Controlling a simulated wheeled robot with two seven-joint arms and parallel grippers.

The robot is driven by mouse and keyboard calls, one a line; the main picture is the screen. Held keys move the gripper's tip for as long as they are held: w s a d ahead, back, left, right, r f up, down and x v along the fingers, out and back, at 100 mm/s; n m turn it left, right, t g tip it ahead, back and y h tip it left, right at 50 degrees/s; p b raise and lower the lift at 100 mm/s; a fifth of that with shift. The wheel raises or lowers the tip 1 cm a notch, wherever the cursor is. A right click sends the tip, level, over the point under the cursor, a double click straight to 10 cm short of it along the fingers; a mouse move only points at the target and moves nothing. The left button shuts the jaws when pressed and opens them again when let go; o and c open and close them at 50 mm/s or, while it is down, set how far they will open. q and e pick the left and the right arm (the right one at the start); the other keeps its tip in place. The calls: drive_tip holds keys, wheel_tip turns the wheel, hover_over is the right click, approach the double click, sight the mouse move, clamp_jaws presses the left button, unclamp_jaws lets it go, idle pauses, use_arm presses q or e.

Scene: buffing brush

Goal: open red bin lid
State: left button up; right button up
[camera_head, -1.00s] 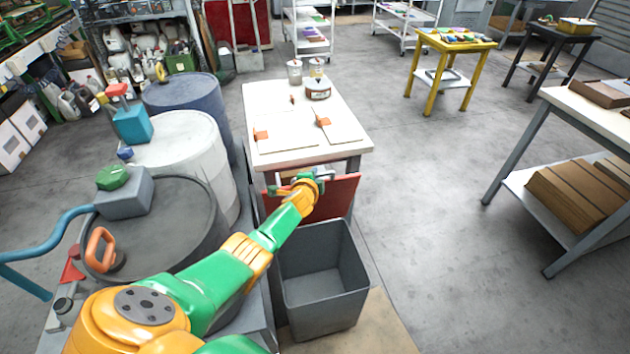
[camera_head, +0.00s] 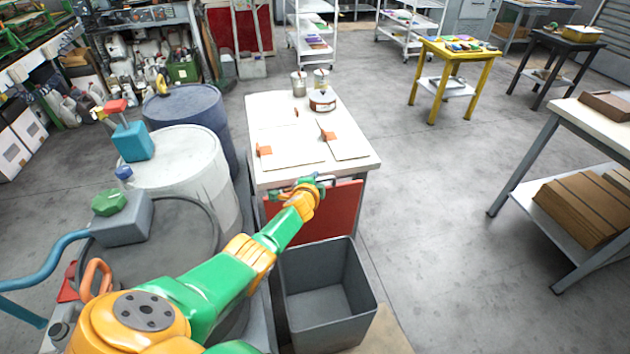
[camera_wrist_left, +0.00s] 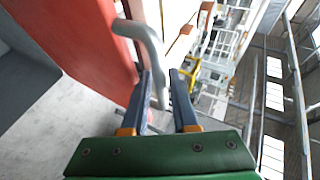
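The red bin lid (camera_head: 341,206) stands raised, close to upright, behind the grey bin (camera_head: 330,312), whose open top and empty inside show. In the left wrist view the lid (camera_wrist_left: 78,38) is a red panel at upper left, with a bent grey handle (camera_wrist_left: 149,45). My left gripper (camera_head: 312,183) is at the lid's upper edge in the head view, where small detail is hard to see. In the wrist view its fingers (camera_wrist_left: 163,88) are apart, one on either side of the handle, with a gap showing beside it. My right gripper is out of view.
A white-topped table (camera_head: 290,112) with flat panels and cans stands right behind the lid. Drums, a white one (camera_head: 190,165) among them, crowd the left side. A shelved workbench (camera_head: 570,120) stands at right. The floor between it and the bin is clear.

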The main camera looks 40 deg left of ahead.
use_arm(q)
drive_tip(key=shift+o, duration=0.9)
drive_tip(key=shift+s+d+r, duration=0.1)
drive_tip(key=shift+s+r, duration=0.05)
drive_tip(key=p+v, duration=0.6)
drive_tip(key=shift+s+d+r, duration=0.15)
drive_tip(key=shift+s, duration=0.2)
